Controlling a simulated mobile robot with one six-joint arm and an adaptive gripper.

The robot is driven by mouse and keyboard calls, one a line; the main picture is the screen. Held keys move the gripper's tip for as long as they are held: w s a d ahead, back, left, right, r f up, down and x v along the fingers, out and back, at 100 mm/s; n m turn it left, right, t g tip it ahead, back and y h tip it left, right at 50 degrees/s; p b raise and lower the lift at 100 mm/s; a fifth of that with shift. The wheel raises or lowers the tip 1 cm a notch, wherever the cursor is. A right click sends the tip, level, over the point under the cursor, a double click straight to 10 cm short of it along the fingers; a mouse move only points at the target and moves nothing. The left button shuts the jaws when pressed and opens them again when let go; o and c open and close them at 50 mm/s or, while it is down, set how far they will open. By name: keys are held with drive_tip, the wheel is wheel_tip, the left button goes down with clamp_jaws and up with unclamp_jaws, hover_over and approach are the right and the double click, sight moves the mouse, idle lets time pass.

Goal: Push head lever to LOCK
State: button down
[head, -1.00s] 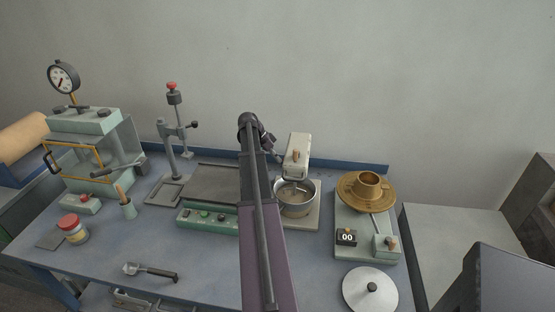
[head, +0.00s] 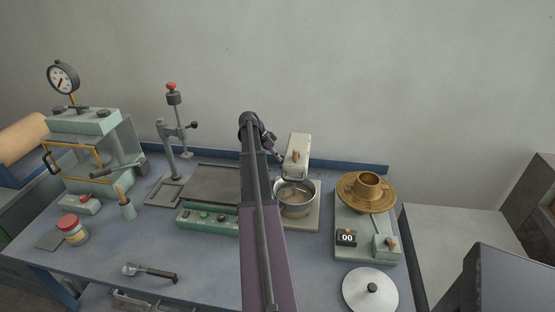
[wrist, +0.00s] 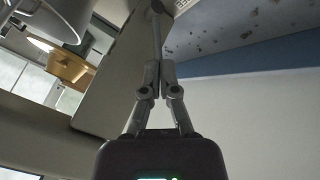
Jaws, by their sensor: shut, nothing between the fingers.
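The mixer (head: 298,155) has a cream head over a steel bowl (head: 294,197) on a pale base. A small orange-brown knob (head: 296,156) shows on the front of the head; I cannot read any LOCK mark. My gripper (head: 277,156) is at the left side of the mixer head, partly hidden by my arm. In the wrist view my gripper (wrist: 158,8) has its fingers together and empty, with the tips near a small dark part at the top edge. The bowl (wrist: 62,14) shows at the upper left there. I cannot tell whether the fingertips touch the lever.
A flow table (head: 366,191) with a brass top stands right of the mixer, and a round lid (head: 370,290) lies in front of it. A green-fronted plate unit (head: 214,186) and a stand (head: 170,150) are to the left. The front middle bench is mostly clear.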

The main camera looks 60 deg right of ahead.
drive_tip(key=shift+w+d, duration=0.1)
idle(0.4)
drive_tip(key=w+d+r+p, duration=0.3)
drive_tip(key=w+r+p, duration=0.1)
drive_tip(key=w, duration=0.6)
drive_tip(key=shift+w+r, duration=0.2)
drive_tip(key=shift+w, duration=0.1)
idle(0.4)
